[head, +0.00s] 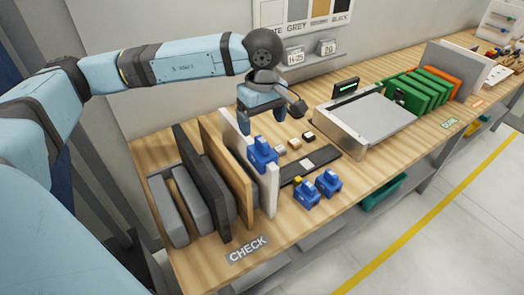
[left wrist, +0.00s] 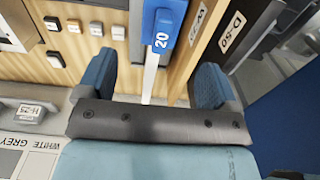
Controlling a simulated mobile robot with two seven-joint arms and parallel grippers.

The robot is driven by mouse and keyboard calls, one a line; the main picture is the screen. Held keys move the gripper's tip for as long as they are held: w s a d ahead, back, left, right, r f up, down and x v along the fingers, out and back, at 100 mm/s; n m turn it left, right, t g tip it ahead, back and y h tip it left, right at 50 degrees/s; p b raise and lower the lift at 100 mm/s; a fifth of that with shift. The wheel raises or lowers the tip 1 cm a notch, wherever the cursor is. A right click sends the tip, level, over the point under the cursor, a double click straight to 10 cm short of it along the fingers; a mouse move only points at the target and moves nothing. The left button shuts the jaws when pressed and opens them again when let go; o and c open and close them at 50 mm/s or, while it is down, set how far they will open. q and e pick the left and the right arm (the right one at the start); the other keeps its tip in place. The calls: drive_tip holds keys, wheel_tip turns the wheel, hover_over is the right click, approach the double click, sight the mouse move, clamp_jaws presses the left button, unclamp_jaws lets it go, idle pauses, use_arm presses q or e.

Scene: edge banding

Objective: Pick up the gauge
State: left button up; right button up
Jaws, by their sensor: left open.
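A blue block-shaped piece, which seems to be a gauge (head: 262,153), sits on the top edge of a white panel (head: 268,188). In the left wrist view the blue piece (left wrist: 162,22), marked 20, shows at the top with the white panel's edge (left wrist: 150,78) below it. Two more blue pieces (head: 327,182) (head: 306,193) stand on the bench to the right; one has a yellow part. My left gripper (head: 264,116) is open and empty, above and behind the panel. In the left wrist view its fingers (left wrist: 152,88) lie either side of the panel's edge line, short of the blue piece.
Upright dark, grey and wooden panels (head: 205,185) stand left of the white one. A dark bar (head: 311,165) and small blocks (head: 294,143) lie on the bench (head: 350,180). A metal-topped device (head: 372,117), green panels (head: 430,88) and wall sample cards (head: 327,47) are further right and back.

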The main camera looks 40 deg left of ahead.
sight(262, 140)
use_arm(q)
wheel_tip(262, 140, down, 3)
drive_tip(key=shift+f, duration=0.15)
drive_tip(key=shift+s+f+p, duration=0.1)
drive_tip(key=shift+f+p, duration=0.45)
drive_tip(key=shift+p, duration=0.15)
wheel_tip(262, 140, down, 4)
drive_tip(key=shift+d+r+p, duration=0.1)
drive_tip(key=shift+r+p, duration=0.1)
drive_tip(key=shift+p, duration=0.5)
drive_tip(key=shift+f, duration=0.35)
drive_tip(key=c, duration=1.1)
drive_tip(key=shift+c, duration=0.3)
drive_tip(key=shift+r, duration=0.1)
